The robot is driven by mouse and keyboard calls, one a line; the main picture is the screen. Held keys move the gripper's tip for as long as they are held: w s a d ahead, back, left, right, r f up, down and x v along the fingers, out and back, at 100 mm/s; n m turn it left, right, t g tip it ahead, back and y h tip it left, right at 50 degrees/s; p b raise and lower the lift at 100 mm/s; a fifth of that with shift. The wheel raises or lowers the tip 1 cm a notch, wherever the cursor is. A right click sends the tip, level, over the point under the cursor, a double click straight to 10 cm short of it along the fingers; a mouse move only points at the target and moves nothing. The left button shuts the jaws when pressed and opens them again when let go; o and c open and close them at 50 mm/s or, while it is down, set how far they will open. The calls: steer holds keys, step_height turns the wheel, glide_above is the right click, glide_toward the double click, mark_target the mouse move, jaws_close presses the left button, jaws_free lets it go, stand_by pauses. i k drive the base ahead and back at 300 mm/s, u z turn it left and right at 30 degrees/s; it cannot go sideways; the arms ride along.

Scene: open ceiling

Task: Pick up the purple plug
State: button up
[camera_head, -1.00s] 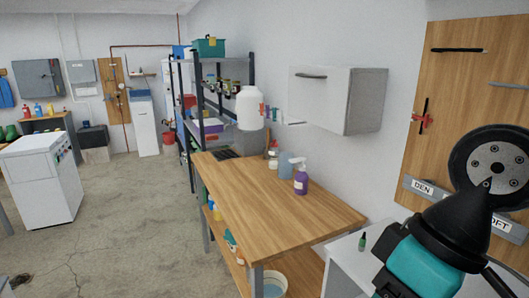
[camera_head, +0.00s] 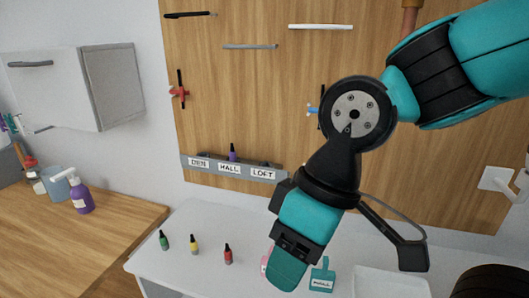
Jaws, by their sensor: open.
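The purple plug (camera_head: 232,153) stands upright in the grey labelled rack (camera_head: 200,173) on the wooden board, above the HALL label. Only its upper part shows; its lower end is hidden by the rack. My gripper (camera_head: 287,264) hangs at the lower end of the teal and black arm, in front of the white counter, below and to the right of the plug. It is apart from the plug. Its fingertips are hard to make out; it is open, and I see nothing held.
Green (camera_head: 164,240), yellow (camera_head: 194,244) and red (camera_head: 228,254) small bottle-like plugs stand on the white counter (camera_head: 185,270). A teal tag (camera_head: 322,276) and a partly hidden pink item (camera_head: 265,265) are near my gripper. A purple pump bottle (camera_head: 80,194) stands on the wooden table (camera_head: 60,240). A cabinet (camera_head: 110,85) juts out left.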

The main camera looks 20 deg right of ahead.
mark_target(233, 153)
steer(key=z, duration=3.2)
steer(key=k, duration=2.1)
steer(key=u, duration=1.85)
steer(key=i, duration=1)
steer(key=z, duration=0.05)
